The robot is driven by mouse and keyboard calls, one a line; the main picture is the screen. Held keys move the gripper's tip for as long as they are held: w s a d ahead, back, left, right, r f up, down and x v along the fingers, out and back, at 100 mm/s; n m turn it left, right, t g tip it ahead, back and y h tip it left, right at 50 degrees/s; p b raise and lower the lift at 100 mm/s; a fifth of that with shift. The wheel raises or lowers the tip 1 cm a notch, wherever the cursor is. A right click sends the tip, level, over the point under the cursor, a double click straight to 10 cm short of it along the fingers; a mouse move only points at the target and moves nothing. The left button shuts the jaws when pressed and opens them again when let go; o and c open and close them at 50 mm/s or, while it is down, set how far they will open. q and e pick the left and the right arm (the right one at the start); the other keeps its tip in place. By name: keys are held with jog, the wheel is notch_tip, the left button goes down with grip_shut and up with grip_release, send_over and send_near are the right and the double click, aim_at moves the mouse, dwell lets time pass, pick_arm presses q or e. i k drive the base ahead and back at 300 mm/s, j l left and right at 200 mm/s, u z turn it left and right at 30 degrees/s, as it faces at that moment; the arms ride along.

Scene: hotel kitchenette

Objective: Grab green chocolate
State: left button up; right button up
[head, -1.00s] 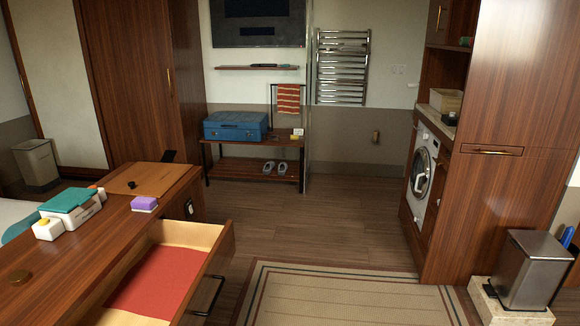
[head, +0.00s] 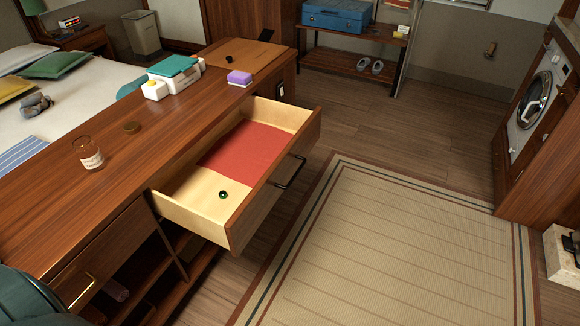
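A small round green thing (head: 223,195), which looks like the green chocolate, lies in the open drawer (head: 236,222) of the wooden counter. It rests on the pale bare drawer floor near the front left corner, beside the red liner (head: 246,150). Nothing covers it. Neither of my grippers shows in the head view. A dark rounded shape at the bottom left corner may be part of my own body.
On the counter (head: 130,165) stand a glass jar (head: 88,153), a brown round lid (head: 131,127), a teal-topped white box (head: 175,72) and a purple-topped block (head: 240,79). The drawer juts out over the floor. The rug (head: 390,240) to its right is clear.

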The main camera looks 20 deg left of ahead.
aim_at(223, 195)
jog(key=i+j+u, duration=0.25)
jog(key=u, duration=0.2)
jog(key=i+j+u, duration=0.15)
jog(key=u, duration=0.3)
jog(key=i+u, duration=0.45)
